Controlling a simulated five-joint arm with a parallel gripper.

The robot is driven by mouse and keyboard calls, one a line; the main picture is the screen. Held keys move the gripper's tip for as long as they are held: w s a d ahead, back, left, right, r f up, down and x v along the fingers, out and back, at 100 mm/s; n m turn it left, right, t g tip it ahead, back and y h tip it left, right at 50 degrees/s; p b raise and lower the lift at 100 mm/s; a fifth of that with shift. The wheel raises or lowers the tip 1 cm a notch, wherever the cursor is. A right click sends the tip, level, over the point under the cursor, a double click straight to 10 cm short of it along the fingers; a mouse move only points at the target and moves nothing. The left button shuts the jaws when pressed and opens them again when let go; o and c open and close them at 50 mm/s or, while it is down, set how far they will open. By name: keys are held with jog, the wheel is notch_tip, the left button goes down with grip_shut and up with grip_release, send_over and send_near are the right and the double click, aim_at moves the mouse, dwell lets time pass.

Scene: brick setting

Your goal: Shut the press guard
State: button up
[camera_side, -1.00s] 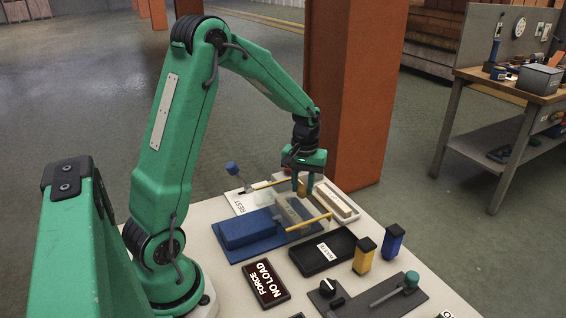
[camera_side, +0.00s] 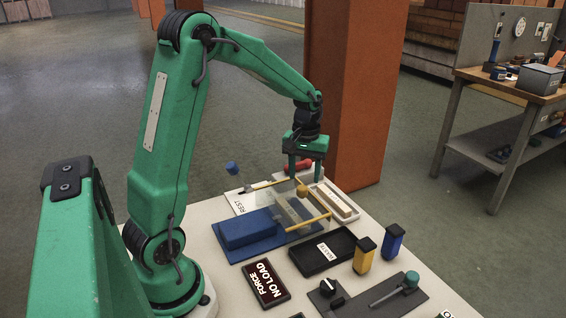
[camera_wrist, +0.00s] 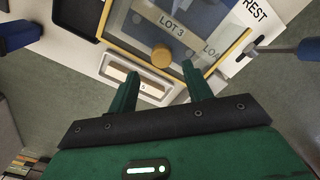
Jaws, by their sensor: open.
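The press guard is a clear pane with yellow edge bars (camera_side: 311,222), over the blue press base in the side view. In the wrist view its yellow frame (camera_wrist: 124,49) surrounds a "LOT 3" label seen through the pane. A round brass-yellow knob (camera_side: 302,191) sits on the guard; it also shows in the wrist view (camera_wrist: 161,56). My gripper (camera_side: 305,179) is open and empty, its fingers spread just behind and above the knob. In the wrist view the fingertips (camera_wrist: 160,69) lie either side of the knob's near side. I cannot tell whether they touch the guard.
A blue block (camera_side: 247,229) sits left of the guard. A white tray (camera_side: 346,215) holds a pale bar just right of my gripper. A black tray (camera_side: 322,254), yellow post (camera_side: 364,256) and blue post (camera_side: 393,241) stand nearer.

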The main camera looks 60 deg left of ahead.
jog(key=shift+r, duration=1.95)
jog(key=shift+s+d+r, duration=0.1)
jog(key=shift+d+r, duration=0.15)
jog(key=shift+r, duration=0.05)
jog(key=s+d+r+m+t, duration=0.2)
jog(key=s+d+r+m, duration=0.2)
jog(key=s+d, duration=0.3)
jog(key=s+d+r+m+t, duration=0.3)
jog(key=s+d+m, duration=0.2)
jog(key=s, duration=0.5)
jog(key=shift+d+r+t, duration=0.3)
jog(key=shift+d+r, duration=0.05)
jog(key=shift+d, duration=0.65)
